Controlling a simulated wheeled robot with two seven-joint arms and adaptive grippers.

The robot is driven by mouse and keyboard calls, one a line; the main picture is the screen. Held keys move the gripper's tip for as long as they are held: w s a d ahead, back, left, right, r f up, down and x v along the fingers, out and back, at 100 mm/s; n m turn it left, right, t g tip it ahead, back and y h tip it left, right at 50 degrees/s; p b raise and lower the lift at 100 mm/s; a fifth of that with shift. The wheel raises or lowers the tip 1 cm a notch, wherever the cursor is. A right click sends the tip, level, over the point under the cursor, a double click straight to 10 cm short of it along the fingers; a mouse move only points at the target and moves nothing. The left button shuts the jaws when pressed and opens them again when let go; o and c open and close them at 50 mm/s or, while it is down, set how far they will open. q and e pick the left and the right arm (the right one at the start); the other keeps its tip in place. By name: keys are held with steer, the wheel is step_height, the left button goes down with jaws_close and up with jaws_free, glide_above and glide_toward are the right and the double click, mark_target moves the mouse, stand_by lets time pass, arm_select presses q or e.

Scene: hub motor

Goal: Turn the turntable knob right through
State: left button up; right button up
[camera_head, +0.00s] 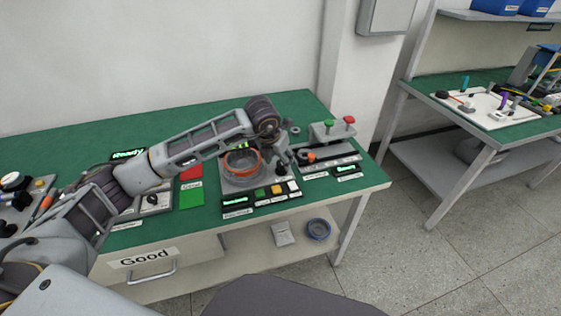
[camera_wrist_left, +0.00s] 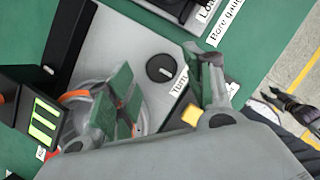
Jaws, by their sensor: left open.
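The turntable knob (camera_wrist_left: 160,68) is a small round black dial with a white pointer line, on the grey turntable plate (camera_wrist_left: 140,40). A label beginning "Turn" lies beside it. My left gripper (camera_wrist_left: 165,88) is open above the plate. In the left wrist view its two fingers appear on either side of the knob; I see no contact. A dark gripper (camera_wrist_left: 283,102), apparently my right one, shows small at the right of the wrist view, over the floor.
An orange-and-grey ring part (camera_head: 242,161) sits on the turntable, left of my gripper. A button panel (camera_head: 268,194) lies in front. A stand with red and green buttons (camera_head: 333,129) and the bore gauge station stand to the right. Red and green pads (camera_head: 191,190) lie left.

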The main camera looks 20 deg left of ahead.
arm_select(q)
steer(key=shift+x, duration=1.05)
arm_select(e)
steer(key=shift+w+a, duration=0.15)
steer(key=shift+w, duration=0.05)
arm_select(q)
steer(key=c, duration=1)
arm_select(e)
steer(key=shift+w, duration=0.1)
